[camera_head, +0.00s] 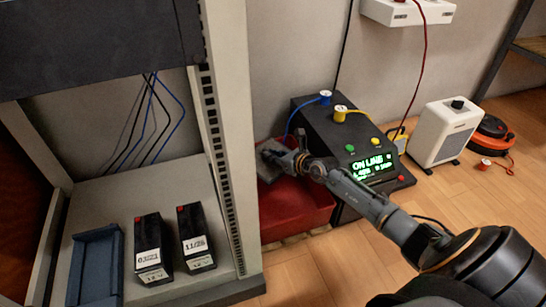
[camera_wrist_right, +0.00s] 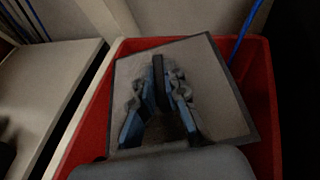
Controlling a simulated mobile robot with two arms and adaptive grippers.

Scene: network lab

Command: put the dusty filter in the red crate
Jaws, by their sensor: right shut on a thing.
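The dusty filter (camera_head: 267,164) is a grey square panel, held tilted at the mouth of the red crate (camera_head: 306,207). My right gripper (camera_head: 283,156) is shut on the filter, above the crate's far left part. In the right wrist view, the fingers (camera_wrist_right: 160,82) close on a dark upright strip in the middle of the filter (camera_wrist_right: 215,92). The red crate's walls (camera_wrist_right: 266,105) show around the filter there. I cannot tell whether the filter touches the crate. My left gripper is not in view.
A rack post (camera_head: 226,130) stands just left of the crate. A black unit with a lit "ONLINE" display (camera_head: 372,167) is close on its right. Two black batteries (camera_head: 152,248) and a blue tray (camera_head: 95,265) are on the rack shelf. A white heater (camera_head: 444,132) stands further right.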

